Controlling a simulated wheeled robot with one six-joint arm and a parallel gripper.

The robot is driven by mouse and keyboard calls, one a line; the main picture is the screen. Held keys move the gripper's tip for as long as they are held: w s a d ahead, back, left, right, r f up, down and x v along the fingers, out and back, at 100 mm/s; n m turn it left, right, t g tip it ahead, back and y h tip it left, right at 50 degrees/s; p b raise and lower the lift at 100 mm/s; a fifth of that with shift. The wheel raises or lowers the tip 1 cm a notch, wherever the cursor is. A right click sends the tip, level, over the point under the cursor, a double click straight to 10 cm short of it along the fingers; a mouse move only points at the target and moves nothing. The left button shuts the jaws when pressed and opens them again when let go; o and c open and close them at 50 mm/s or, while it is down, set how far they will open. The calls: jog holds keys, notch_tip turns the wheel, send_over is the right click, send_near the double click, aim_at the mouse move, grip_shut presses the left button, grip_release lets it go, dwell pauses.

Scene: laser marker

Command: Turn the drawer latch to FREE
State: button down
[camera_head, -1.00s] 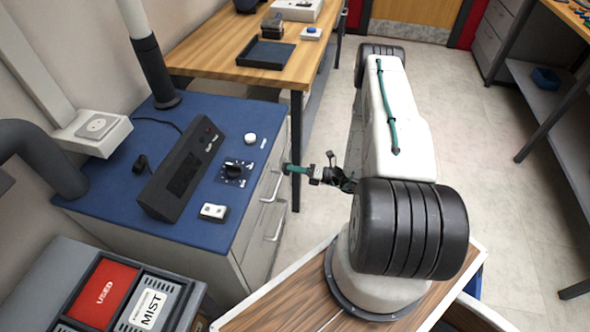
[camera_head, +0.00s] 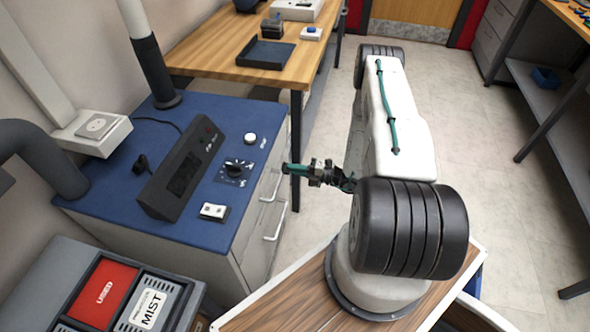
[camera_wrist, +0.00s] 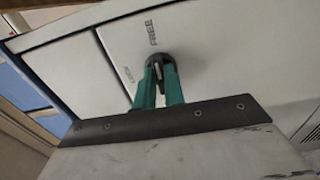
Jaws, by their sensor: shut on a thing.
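The drawer latch is a small dark round knob (camera_wrist: 155,58) on a pale cabinet front (camera_wrist: 215,50) in the wrist view. The word FREE is printed just above it, and another small, blurred label is at its left. My gripper (camera_wrist: 160,80) has its two green fingers shut on the latch, covering much of it. I cannot tell which label the latch points to. In the head view my gripper (camera_head: 288,168) reaches left to the front of the blue-topped cabinet (camera_head: 185,232), and the latch is hidden there.
On the cabinet top are a dark control box (camera_head: 180,170), a black dial (camera_head: 236,168), a white round button (camera_head: 250,139) and a small white switch box (camera_head: 214,211). Drawer handles (camera_head: 274,225) project below my gripper. A wooden table (camera_head: 215,55) stands behind.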

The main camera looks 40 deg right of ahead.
dwell(0.3)
jog(key=c, duration=1.5)
grip_release()
jog(key=v, duration=0.7)
jog(key=shift+s+d, duration=0.3)
